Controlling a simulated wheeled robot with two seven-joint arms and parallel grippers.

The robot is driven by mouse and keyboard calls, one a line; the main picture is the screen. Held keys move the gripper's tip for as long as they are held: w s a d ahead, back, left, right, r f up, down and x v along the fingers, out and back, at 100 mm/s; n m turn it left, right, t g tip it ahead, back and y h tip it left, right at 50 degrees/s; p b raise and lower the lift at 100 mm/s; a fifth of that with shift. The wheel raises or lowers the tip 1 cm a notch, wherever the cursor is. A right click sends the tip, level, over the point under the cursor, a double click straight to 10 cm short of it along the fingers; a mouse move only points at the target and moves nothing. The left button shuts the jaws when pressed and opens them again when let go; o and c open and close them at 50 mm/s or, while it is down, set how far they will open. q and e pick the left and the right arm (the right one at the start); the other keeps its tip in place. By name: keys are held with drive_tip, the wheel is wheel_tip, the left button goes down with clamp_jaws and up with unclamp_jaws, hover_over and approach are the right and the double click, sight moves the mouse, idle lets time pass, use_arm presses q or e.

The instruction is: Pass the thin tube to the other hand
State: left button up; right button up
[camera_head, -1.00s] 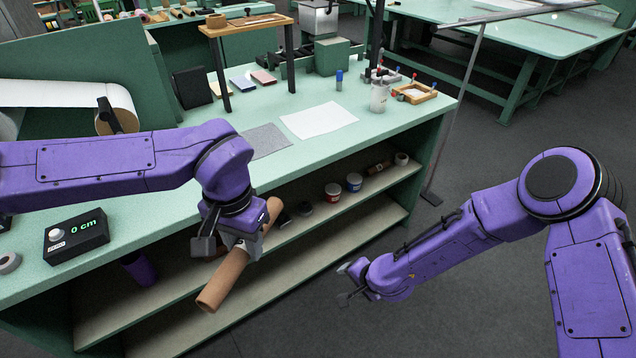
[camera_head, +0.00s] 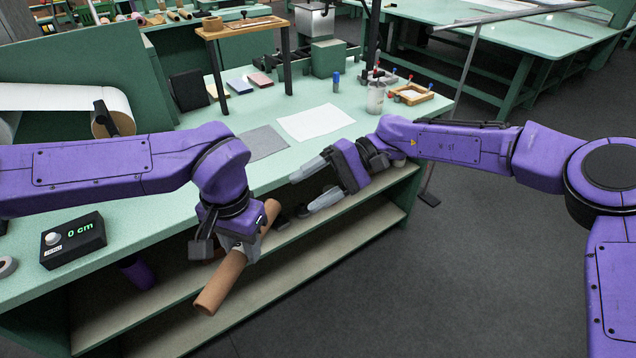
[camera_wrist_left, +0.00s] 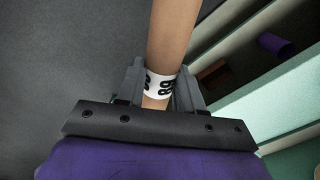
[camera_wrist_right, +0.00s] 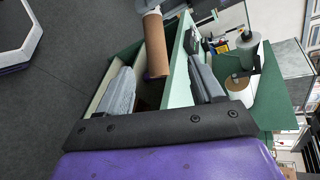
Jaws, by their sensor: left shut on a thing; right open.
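The thin tube (camera_head: 222,281) is a brown cardboard tube held at a tilt in front of the bench. My left gripper (camera_head: 240,246) is shut on it around its middle, at a white label with black marks that shows in the left wrist view (camera_wrist_left: 162,84). One end of the tube points down toward the front, the other up and to the right. My right gripper (camera_head: 308,184) is open and empty, to the right of the tube's upper end and apart from it. In the right wrist view the tube (camera_wrist_right: 156,45) shows beyond and between the open fingers.
The green bench (camera_head: 190,144) has open shelves (camera_head: 340,235) below. On its top are a white sheet (camera_head: 315,122), a display box reading 0 cm (camera_head: 73,240), a bottle (camera_head: 376,98) and a small wooden tray (camera_head: 411,94). Clear floor lies to the right.

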drive_tip(key=x, duration=1.1)
drive_tip(key=shift+d, duration=0.1)
drive_tip(key=c, duration=1.1)
use_arm(q)
drive_tip(key=o, duration=1.1)
drive_tip(key=shift+o, duration=0.2)
